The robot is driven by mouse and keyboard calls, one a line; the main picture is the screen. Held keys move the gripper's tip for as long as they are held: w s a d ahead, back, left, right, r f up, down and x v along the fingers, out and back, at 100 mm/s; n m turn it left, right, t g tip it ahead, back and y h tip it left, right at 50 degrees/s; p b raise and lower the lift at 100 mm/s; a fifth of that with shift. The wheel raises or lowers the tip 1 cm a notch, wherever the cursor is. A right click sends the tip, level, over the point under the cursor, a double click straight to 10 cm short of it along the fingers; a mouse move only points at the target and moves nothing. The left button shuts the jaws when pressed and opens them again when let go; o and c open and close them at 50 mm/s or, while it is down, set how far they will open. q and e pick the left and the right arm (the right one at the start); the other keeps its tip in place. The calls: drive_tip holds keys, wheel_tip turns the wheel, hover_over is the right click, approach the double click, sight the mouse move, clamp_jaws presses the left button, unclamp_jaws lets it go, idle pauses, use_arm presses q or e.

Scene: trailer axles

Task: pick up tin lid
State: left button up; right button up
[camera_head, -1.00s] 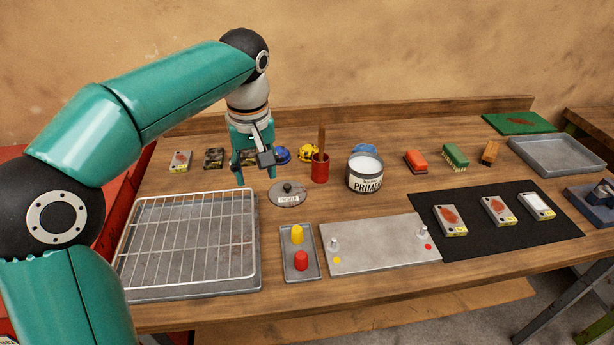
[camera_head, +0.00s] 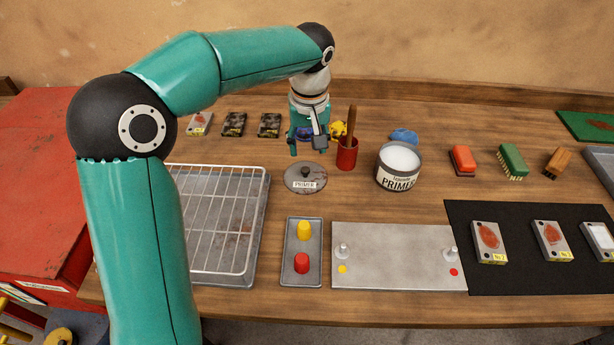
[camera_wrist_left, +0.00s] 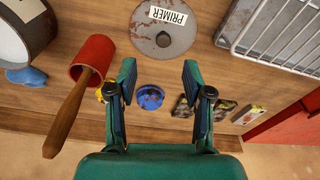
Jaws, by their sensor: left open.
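The tin lid (camera_head: 305,178) is a round grey disc with a dark knob and a PRIMER label, lying flat on the bench. It also shows at the top of the left wrist view (camera_wrist_left: 164,28). My left gripper (camera_head: 308,150) is open and empty, above the bench just behind the lid. In the left wrist view its two fingers (camera_wrist_left: 157,75) are spread apart, with the lid beyond their tips. The open primer tin (camera_head: 399,167) with white contents stands to the right of the lid. My right gripper is not in view.
A red cup (camera_head: 347,154) with a wooden handle stands close right of the gripper. A wire rack on a tray (camera_head: 262,225) lies left of the lid. A small tray (camera_head: 302,281) with a yellow and a red peg, and a metal plate (camera_head: 395,275), lie in front.

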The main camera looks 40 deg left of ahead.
sight(305, 169)
use_arm(q)
drive_tip(key=f, duration=0.8)
drive_tip(key=shift+w+a, duration=0.15)
drive_tip(key=shift+a, duration=0.25)
drive_tip(key=shift+c, duration=0.4)
clamp_jaws()
